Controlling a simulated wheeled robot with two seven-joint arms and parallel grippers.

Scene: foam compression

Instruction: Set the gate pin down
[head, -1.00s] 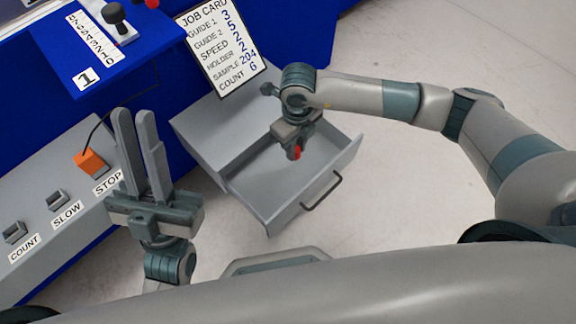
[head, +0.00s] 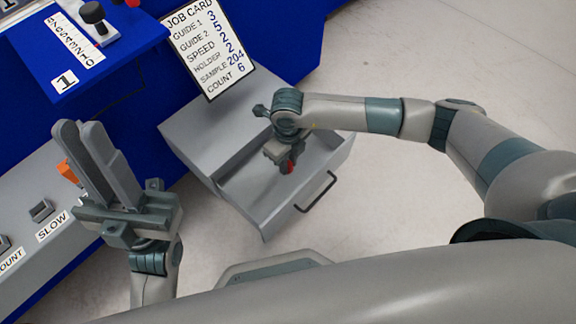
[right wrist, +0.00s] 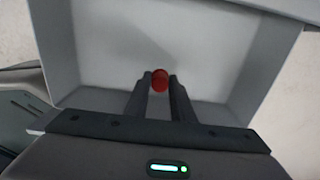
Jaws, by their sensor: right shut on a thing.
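The gate pin (head: 289,167) shows as a small red piece at the tip of my right gripper (head: 284,160), over the open drawer (head: 247,206). In the right wrist view the red pin (right wrist: 160,81) sits between the two fingertips of my right gripper (right wrist: 160,84), which is shut on it. The light drawer floor lies beyond it; I cannot tell whether the pin touches the floor. My left gripper (head: 82,130) is at the left, fingers pointing up, empty, with the fingers close together. I cannot tell whether a gap is left between them.
A job card (head: 208,45) stands behind the grey cabinet. A grey panel (head: 27,190) with a SLOW label and an orange block (head: 67,172) lies at the left, partly behind my left gripper. The drawer's handle (head: 318,192) juts towards the free floor at the right.

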